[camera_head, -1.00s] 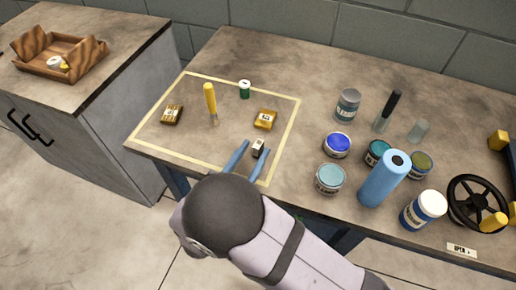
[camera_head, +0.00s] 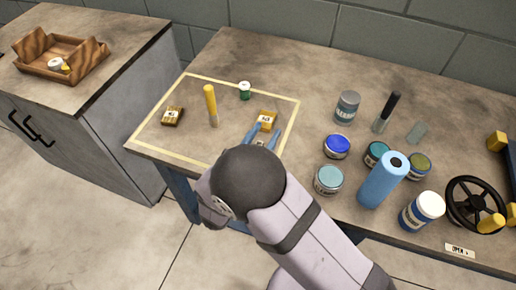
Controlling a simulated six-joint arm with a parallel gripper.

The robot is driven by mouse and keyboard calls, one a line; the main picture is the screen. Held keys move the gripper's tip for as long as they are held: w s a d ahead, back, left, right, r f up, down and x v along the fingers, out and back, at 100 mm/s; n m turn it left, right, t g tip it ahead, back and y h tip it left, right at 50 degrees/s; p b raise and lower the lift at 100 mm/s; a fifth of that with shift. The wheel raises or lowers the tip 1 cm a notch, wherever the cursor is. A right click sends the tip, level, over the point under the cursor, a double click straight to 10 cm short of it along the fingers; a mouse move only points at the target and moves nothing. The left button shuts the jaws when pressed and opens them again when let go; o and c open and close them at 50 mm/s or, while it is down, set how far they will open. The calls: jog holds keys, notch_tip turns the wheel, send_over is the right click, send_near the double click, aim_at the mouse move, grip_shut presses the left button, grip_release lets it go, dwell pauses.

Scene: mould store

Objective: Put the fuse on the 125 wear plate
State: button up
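A small green and white cylinder (camera_head: 244,91), which looks like the fuse, stands upright at the back of the yellow-outlined area. Two yellow-brown labelled blocks, which look like wear plates, lie in the outline: one on the left (camera_head: 172,116) and one on the right (camera_head: 267,118). Their numbers are too small to read. A small dark block with a pale top (camera_head: 260,143) is mostly hidden by my gripper. My gripper (camera_head: 266,135) has its blue fingers apart, just in front of the right block. I cannot tell whether it touches anything.
A yellow-handled tool (camera_head: 211,105) stands upright between the two blocks. Cans, a blue bottle (camera_head: 383,180) and a black handwheel (camera_head: 475,203) crowd the right of the bench. A wooden tray (camera_head: 60,58) is on the left cabinet. The outline's front left is clear.

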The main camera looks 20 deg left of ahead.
grip_shut()
notch_tip(320, 180, up, 10)
jog(key=p, duration=0.1)
dwell(0.6)
notch_tip(320, 180, up, 19)
jog(key=p, duration=1.9)
jog(key=shift+r+p, duration=0.2)
jog(key=shift+p, duration=0.1)
